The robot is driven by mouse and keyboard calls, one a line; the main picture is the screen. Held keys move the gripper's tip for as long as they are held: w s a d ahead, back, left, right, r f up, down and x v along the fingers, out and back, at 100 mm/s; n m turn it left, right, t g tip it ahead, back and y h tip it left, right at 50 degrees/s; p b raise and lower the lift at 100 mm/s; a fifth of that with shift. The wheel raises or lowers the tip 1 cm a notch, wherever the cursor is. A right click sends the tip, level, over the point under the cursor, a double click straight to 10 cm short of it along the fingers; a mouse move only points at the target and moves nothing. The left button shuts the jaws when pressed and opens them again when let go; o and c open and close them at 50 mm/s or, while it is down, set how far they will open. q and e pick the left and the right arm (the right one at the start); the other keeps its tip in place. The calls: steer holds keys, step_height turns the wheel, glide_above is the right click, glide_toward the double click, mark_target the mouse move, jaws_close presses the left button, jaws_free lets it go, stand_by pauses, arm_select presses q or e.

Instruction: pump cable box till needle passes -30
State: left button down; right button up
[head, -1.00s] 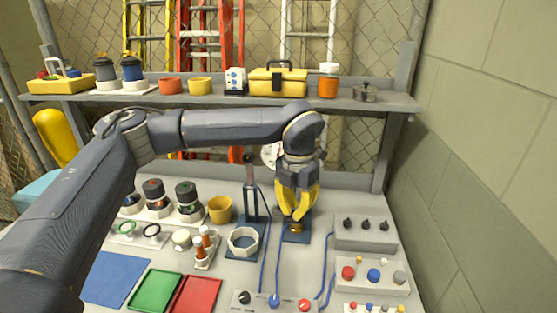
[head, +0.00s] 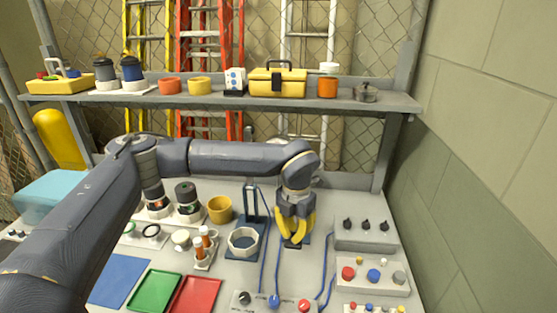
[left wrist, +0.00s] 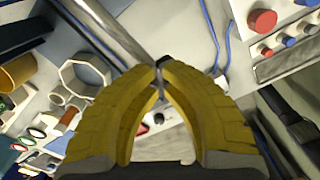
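My left gripper (head: 294,243) points down at the back right of the bench, its yellow fingertips together low over a blue-based fixture (head: 304,239). In the left wrist view the fingertips (left wrist: 160,64) meet at a small dark spot; I cannot tell whether they touch the fixture. The gripper hides the fixture's top. A dark upright post (head: 252,203) on a blue base stands just left of it. A grey box with knobs (head: 262,300) at the front has blue cables running to it. The gauge is almost fully hidden by my arm, and no needle is readable. My right gripper is out of view.
A white octagonal ring (head: 243,241) and a yellow cup (head: 219,209) stand to the left. Grey boxes with knobs (head: 366,232) and coloured buttons (head: 373,274) stand to the right. A shelf (head: 225,101) crosses behind. Blue cables (head: 279,262) run over the bench.

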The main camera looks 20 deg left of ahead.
arm_select(q)
step_height(320, 180, up, 13)
steer(key=shift+s+f, duration=0.15)
steer(key=shift+f, duration=0.05)
stand_by(0.6)
steer(key=shift+f, duration=0.1)
stand_by(0.4)
stand_by(2.8)
stand_by(0.4)
